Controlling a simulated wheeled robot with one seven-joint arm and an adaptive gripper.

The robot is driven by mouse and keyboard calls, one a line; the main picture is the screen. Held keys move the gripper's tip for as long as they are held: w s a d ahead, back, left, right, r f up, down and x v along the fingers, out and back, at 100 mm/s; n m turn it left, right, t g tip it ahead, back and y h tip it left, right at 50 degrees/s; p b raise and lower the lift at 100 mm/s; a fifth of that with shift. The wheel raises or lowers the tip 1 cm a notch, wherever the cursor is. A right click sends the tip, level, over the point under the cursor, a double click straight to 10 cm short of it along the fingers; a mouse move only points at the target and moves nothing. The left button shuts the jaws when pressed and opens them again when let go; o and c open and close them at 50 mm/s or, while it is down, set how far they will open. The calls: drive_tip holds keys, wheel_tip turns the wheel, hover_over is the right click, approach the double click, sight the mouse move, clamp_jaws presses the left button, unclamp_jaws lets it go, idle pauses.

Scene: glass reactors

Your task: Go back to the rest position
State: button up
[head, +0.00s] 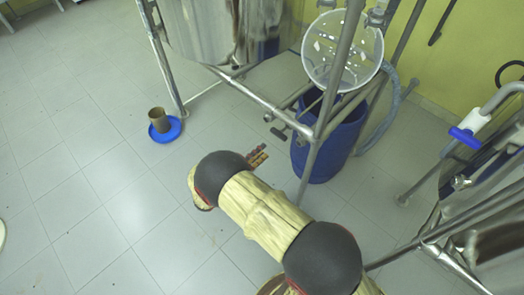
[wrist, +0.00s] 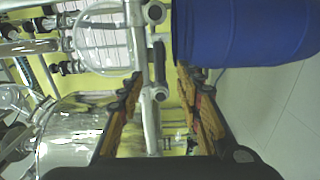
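My gripper (head: 258,157) shows at the end of my arm in the head view, above the tiled floor and to the left of a blue drum (head: 335,135). In the wrist view my gripper (wrist: 158,82) has its two orange and black fingers spread apart, with nothing held between them. A metal frame post (wrist: 150,85) shows beyond the gap between the fingers. The blue drum also shows in the wrist view (wrist: 245,30), beyond the right finger. Part of the gripper is hidden behind my arm in the head view.
A metal frame (head: 325,115) carries a clear round glass vessel (head: 342,50) close to my gripper. A brown cup (head: 158,118) stands on a blue dish (head: 172,132) on the floor. More pipework with a blue handle (head: 465,138) stands at the right. The left floor (head: 70,190) is clear.

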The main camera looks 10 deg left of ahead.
idle(0.4)
drive_tip(key=s+d+f+n+g, duration=0.3)
drive_tip(key=s+d+f+g, duration=0.1)
drive_tip(key=s+d+f, duration=0.2)
drive_tip(key=s+d+r+g, duration=0.5)
drive_tip(key=s+g, duration=0.1)
drive_tip(key=s+d+r+m+y+p, duration=0.1)
drive_tip(key=s+d+r+m+y, duration=0.2)
drive_tip(key=r, duration=1)
drive_tip(key=s+d+r+m+y+p, duration=0.2)
drive_tip(key=s+d+r+m+y, duration=0.2)
drive_tip(key=r, duration=0.9)
drive_tip(key=s+d+r+m+t+y+p, duration=0.1)
drive_tip(key=s+d+r+m, duration=0.5)
drive_tip(key=r, duration=0.8)
drive_tip(key=s+d+y+p, duration=0.1)
drive_tip(key=s+d+y, duration=0.1)
drive_tip(key=d, duration=0.2)
drive_tip(key=shift+m+y, duration=0.3)
